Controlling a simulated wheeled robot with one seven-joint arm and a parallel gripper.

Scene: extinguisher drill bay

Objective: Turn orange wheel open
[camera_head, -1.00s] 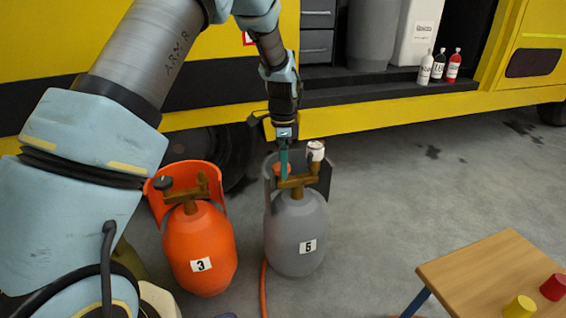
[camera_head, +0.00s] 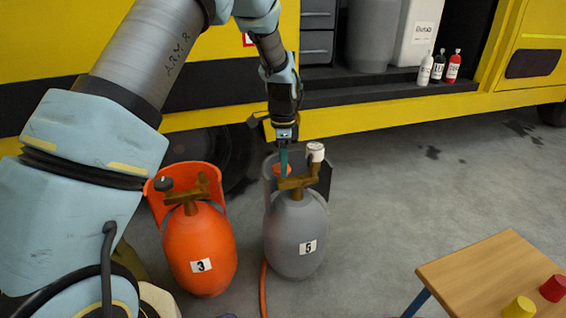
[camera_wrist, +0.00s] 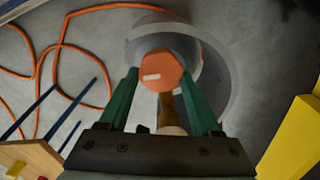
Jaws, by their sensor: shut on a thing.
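The orange wheel (camera_wrist: 166,66) is a small faceted knob with a white mark, on top of the grey cylinder numbered 5 (camera_head: 296,240). In the head view the wheel (camera_head: 281,170) sits left of the brass valve (camera_head: 297,182), inside the grey collar. My gripper (camera_wrist: 161,74) points down from above, its green fingers on either side of the wheel, shut on it. In the head view my gripper (camera_head: 284,162) partly hides the wheel. In the wrist view the white mark lies at the wheel's left side.
An orange cylinder numbered 3 (camera_head: 199,250) stands close at left. An orange hose (camera_wrist: 75,45) curls on the floor. A wooden table (camera_head: 480,275) with yellow and red pieces is at right. The yellow truck (camera_head: 400,125) is behind.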

